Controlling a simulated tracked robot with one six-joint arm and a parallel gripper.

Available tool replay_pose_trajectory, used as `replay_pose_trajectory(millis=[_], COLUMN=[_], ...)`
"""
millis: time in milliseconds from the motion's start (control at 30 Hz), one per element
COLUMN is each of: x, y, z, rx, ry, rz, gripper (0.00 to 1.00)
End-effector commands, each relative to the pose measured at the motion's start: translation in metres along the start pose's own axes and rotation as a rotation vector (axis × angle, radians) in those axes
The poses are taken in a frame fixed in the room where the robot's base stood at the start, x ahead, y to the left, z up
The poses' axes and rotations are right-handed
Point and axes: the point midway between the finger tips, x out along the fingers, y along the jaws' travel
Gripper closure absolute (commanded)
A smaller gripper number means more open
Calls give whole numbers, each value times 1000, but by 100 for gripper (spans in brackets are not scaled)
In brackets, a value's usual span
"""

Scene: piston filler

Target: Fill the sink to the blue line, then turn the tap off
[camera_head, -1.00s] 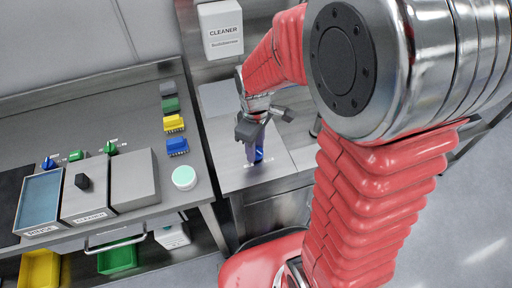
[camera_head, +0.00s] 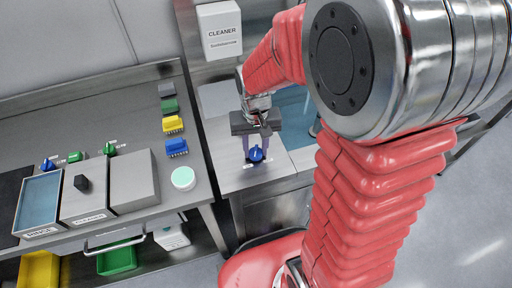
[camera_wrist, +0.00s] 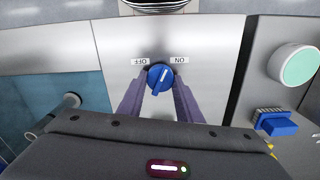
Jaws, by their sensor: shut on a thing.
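A blue tap knob (camera_wrist: 160,77) sits on a steel counter panel between two small labels, OFF and ON, seen upside down. It also shows in the head view (camera_head: 256,154). My gripper (camera_wrist: 159,90) has its two purple fingers on either side of the knob and is shut on it. The sink basin with a bluish water surface (camera_wrist: 85,88) is at the left in the wrist view. In the head view the bluish water (camera_head: 293,108) lies right of my gripper, partly behind my arm. A grey spout (camera_wrist: 55,112) reaches over it. I cannot make out the blue line.
Left of the knob in the head view, a steel counter (camera_head: 110,90) holds a rinse tray (camera_head: 40,198), brushes (camera_head: 173,124) and a round mint-topped pot (camera_head: 183,178). A cleaner dispenser (camera_head: 222,30) hangs on the wall. My red arm hides the right side.

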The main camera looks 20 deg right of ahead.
Motion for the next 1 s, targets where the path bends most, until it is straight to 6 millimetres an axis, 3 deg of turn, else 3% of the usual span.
replay_pose_trajectory(millis=[433,1000], x=[-1,-1], y=[1,2], z=[-2,-2], rx=[303,357], ry=[6,7], rz=[-2,-2], gripper=[91,91])
